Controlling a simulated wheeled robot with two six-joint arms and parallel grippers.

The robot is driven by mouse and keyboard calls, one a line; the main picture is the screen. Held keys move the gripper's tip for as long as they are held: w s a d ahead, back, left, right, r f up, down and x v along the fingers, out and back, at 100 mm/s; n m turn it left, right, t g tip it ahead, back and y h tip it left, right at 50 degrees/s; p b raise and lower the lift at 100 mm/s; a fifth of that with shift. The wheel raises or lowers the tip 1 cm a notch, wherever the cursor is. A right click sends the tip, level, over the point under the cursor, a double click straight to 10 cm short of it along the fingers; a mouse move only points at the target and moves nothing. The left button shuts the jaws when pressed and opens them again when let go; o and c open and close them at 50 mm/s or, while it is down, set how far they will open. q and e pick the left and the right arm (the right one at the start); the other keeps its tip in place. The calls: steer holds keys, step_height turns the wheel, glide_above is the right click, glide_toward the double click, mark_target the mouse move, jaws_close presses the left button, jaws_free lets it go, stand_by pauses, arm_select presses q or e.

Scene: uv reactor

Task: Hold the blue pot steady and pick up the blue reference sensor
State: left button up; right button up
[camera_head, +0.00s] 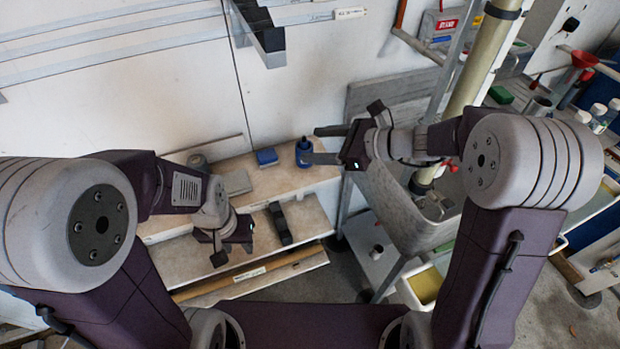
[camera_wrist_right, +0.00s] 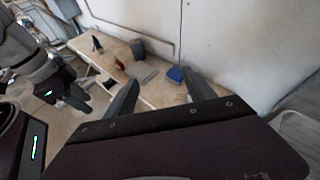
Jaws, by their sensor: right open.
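A small dark blue pot (camera_head: 304,154) with a black top stands on the right end of the upper bench shelf in the head view. A small blue box-like item (camera_head: 266,157) lies to its left; I cannot tell whether it is the reference sensor. It also shows in the right wrist view (camera_wrist_right: 175,74). My right gripper (camera_head: 318,145) is open and empty, its fingers pointing left towards the pot, apart from it as far as I can tell. My left gripper (camera_head: 232,250) hangs low over the front of the bench, apart from both blue things; its finger gap is unclear.
A grey flat slab (camera_head: 237,182) and a dark grey round item (camera_head: 197,161) share the upper shelf (camera_head: 290,180). A black item (camera_head: 279,224) lies on the lower shelf. A grey basin (camera_head: 395,205) stands right of the bench; a white wall is behind.

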steer(key=w+d+f+m+t+b, duration=0.1)
steer(key=w+f+b, duration=0.1)
steer(key=f+b, duration=0.1)
steer(key=w+d+f+m+t+b, duration=0.1)
steer(key=w+d+f+b, duration=0.1)
steer(key=f, duration=0.3)
steer(key=w+d+f+m+b, duration=0.1)
steer(key=w+d+f+b, duration=0.1)
steer(key=f, duration=0.3)
steer(key=shift+w+f+m+t+b, duration=0.1)
steer(key=shift+m+t+b, duration=0.25)
steer(key=shift+b, duration=0.5)
arm_select(q)
step_height(320, 180, down, 12)
steer(key=shift+s+d, duration=0.3)
steer(key=shift+r, duration=0.1)
